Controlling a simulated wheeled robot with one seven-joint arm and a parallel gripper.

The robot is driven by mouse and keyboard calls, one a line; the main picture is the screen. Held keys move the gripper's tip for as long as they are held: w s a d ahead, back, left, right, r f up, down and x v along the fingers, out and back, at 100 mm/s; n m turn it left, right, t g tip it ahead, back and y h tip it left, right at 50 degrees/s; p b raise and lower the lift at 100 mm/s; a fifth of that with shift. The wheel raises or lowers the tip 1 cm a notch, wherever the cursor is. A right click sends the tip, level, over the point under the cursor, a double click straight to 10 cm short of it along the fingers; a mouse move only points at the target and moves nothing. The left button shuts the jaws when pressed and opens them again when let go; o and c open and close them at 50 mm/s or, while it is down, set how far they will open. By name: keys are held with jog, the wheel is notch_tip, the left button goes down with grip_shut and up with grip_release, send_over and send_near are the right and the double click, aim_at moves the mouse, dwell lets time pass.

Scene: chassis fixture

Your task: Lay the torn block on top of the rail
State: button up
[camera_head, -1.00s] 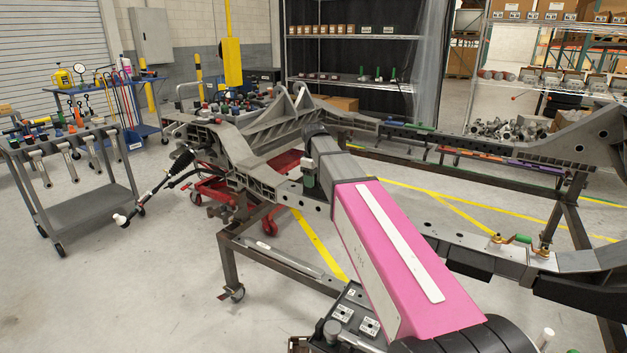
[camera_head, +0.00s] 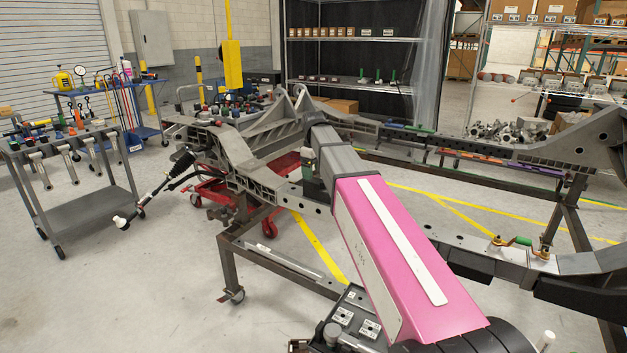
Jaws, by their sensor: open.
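The near rail of the grey chassis (camera_head: 282,190) runs from the left middle toward the lower right, partly hidden behind my arm. The far rail (camera_head: 470,143) runs along the back to the right. I cannot make out the torn block in this view. My arm crosses the middle of the picture, with its far end over the chassis. My gripper's fingers are not visible; my arm covers that area.
A grey tool cart (camera_head: 85,205) stands at the left, with a blue cart (camera_head: 130,110) behind it. A thin rod (camera_head: 150,195) sticks out from the chassis's left end. A green-handled clamp (camera_head: 520,241) sits on the near rail at right. Open floor lies at lower left.

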notch_tip(320, 180, up, 7)
jog(key=shift+r, duration=0.2)
dwell(0.4)
